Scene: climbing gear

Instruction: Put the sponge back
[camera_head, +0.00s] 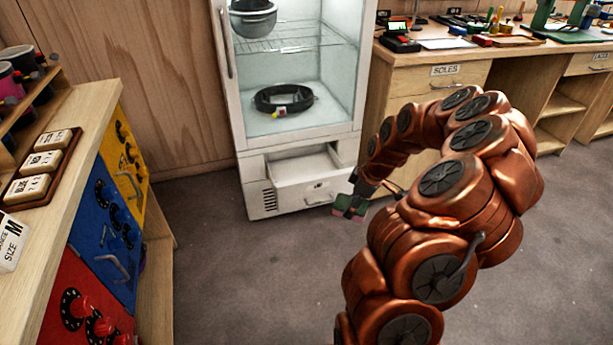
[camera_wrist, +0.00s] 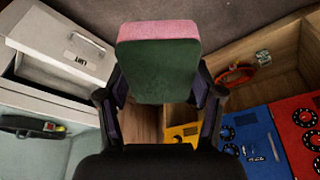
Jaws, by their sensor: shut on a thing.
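My gripper (camera_head: 359,190) is shut on the sponge (camera_head: 349,207), which is green with a pink layer. In the wrist view the sponge (camera_wrist: 158,70) sits between the two dark fingers of my gripper (camera_wrist: 158,92). My gripper holds the sponge in the air, in front of the lower right of the white cabinet (camera_head: 262,190) in the head view. A white drawer (camera_head: 305,170) at the base of that cabinet is pulled out, and its inside looks empty. The drawer's handle and a small label show at the upper left of the wrist view (camera_wrist: 75,50).
A black strap-like ring (camera_head: 283,99) lies on the cabinet's lower shelf, and a grey helmet-like thing (camera_head: 253,18) above. A wooden unit (camera_head: 85,125) with yellow, blue and red fronts stands left. A workbench (camera_head: 445,60) stands right. The grey floor (camera_head: 235,270) between is clear.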

